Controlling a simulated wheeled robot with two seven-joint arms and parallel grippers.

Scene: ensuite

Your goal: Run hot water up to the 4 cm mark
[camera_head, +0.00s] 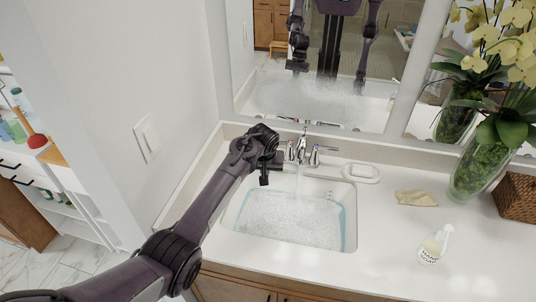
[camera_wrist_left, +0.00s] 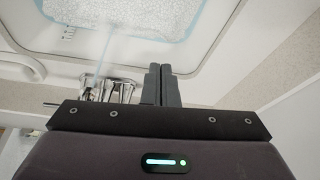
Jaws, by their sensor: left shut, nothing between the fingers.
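The chrome faucet (camera_head: 303,148) stands behind the sink, with a lever on each side. A thin stream of water (camera_head: 296,182) falls from its spout into the white sink basin (camera_head: 237,200). Rippled, speckled water (camera_head: 285,222) covers the basin floor inside a pale blue edge. I cannot read a 4 cm mark. My left gripper (camera_head: 265,178) is over the basin's back left corner, close to the left lever (camera_head: 290,151). Its fingers are together and empty in the left wrist view (camera_wrist_left: 160,84), beside the faucet (camera_wrist_left: 108,90). I cannot tell whether it touches the lever. My right gripper is not directly visible.
A white soap dish (camera_head: 362,173) sits right of the faucet. A folded tan cloth (camera_head: 416,198), a soap bottle (camera_head: 432,247), a flower vase (camera_head: 480,172) and a woven basket (camera_head: 517,196) stand further right. The wall and mirror (camera_head: 270,95) close off the back. The front right counter is mostly clear.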

